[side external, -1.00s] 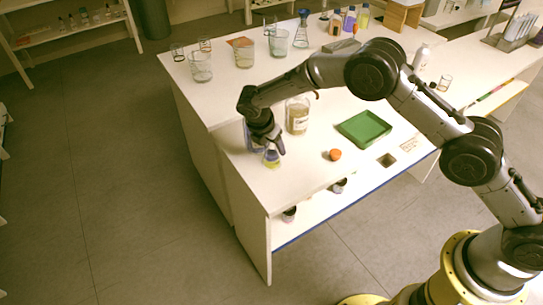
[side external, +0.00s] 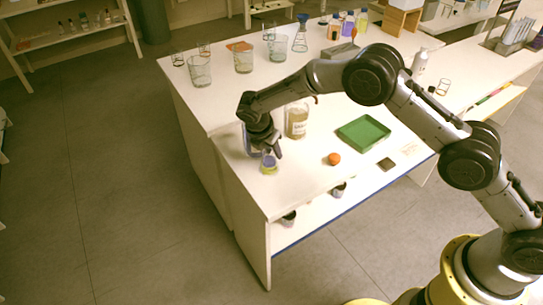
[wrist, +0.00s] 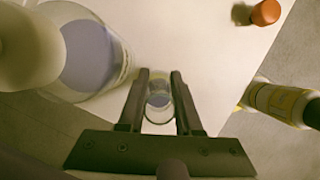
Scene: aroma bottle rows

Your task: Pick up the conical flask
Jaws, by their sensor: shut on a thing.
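The conical flask (side external: 269,164) is small and clear with yellowish and bluish tones, near the left front corner of the white bench. My gripper (side external: 269,150) is directly above it, shut on its upper part. In the wrist view, the flask (wrist: 159,101) sits between the two dark fingers of my gripper (wrist: 160,76). The flask looks upright. My fingers and wrist hide its neck in the side view, and I cannot tell whether its base touches the bench.
A large vessel with blue liquid (wrist: 88,52) stands close on the left in the wrist view. Several beakers (side external: 199,71) stand behind. The bench front edge is close.

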